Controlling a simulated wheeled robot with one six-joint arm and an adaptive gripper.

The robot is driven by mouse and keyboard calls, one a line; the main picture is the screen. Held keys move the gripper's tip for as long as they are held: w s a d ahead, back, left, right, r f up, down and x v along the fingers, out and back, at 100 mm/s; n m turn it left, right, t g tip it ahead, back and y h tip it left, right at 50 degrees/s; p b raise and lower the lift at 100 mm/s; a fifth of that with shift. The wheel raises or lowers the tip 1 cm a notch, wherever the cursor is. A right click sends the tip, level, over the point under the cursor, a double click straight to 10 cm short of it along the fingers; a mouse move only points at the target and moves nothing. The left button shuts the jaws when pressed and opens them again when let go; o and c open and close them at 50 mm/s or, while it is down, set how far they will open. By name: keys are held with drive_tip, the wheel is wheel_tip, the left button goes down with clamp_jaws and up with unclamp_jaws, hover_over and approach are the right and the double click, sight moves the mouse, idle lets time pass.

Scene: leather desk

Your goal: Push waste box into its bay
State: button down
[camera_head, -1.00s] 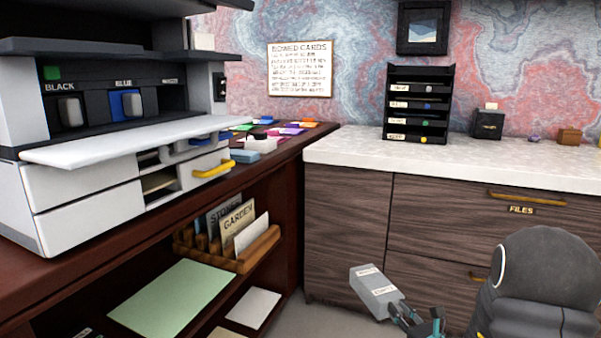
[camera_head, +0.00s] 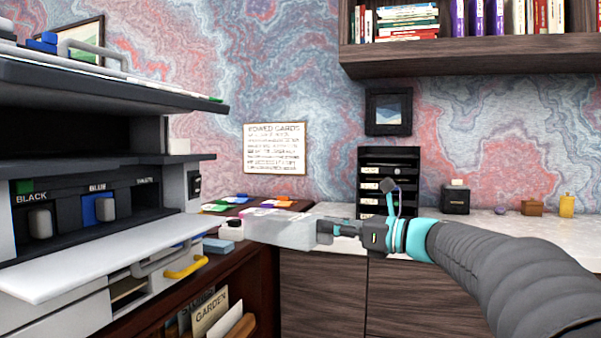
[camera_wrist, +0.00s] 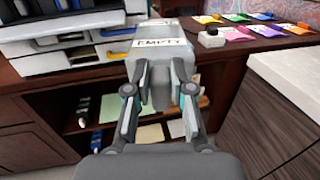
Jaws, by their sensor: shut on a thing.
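My gripper (camera_head: 326,231) is shut on a pale grey box (camera_head: 282,231), likely the waste box, and holds it up in front of the printer. In the wrist view the box (camera_wrist: 158,47) points away from me and its label reads EMPTY. The printer has a row of bays marked BLACK, BLUE and one blurred label like WASTE. That right-hand bay (camera_head: 146,194) looks dark and empty. The box is apart from it, to its right and lower. A black cartridge (camera_head: 40,222) and a blue cartridge (camera_head: 104,208) sit in the other bays.
A white shelf (camera_head: 110,258) juts out below the bays, with a yellow handle (camera_head: 186,267) under it. Coloured cards (camera_head: 275,204) lie on the desk behind the box. A black drawer tower (camera_head: 388,166) stands on the right counter.

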drive_tip(key=s+a+r+n+g+y, duration=0.1)
drive_tip(key=s+a+r, duration=0.4)
drive_tip(key=r, duration=0.5)
drive_tip(key=shift+s+a+r+n+g+y+p, duration=0.25)
drive_tip(key=shift+s+a+n+g+y+p, duration=0.15)
drive_tip(key=shift+a+n+g, duration=0.6)
drive_tip(key=shift+d+m+p, duration=0.15)
drive_tip(key=shift+m+p, duration=0.15)
drive_tip(key=shift+w+a+f+b, duration=0.3)
drive_tip(key=shift+a+f, duration=0.4)
drive_tip(key=shift+f, duration=0.15)
drive_tip(key=shift+w+a+f+b, duration=0.25)
drive_tip(key=shift+a+f, duration=0.45)
drive_tip(key=shift+f, duration=0.1)
drive_tip(key=shift+p, duration=0.8)
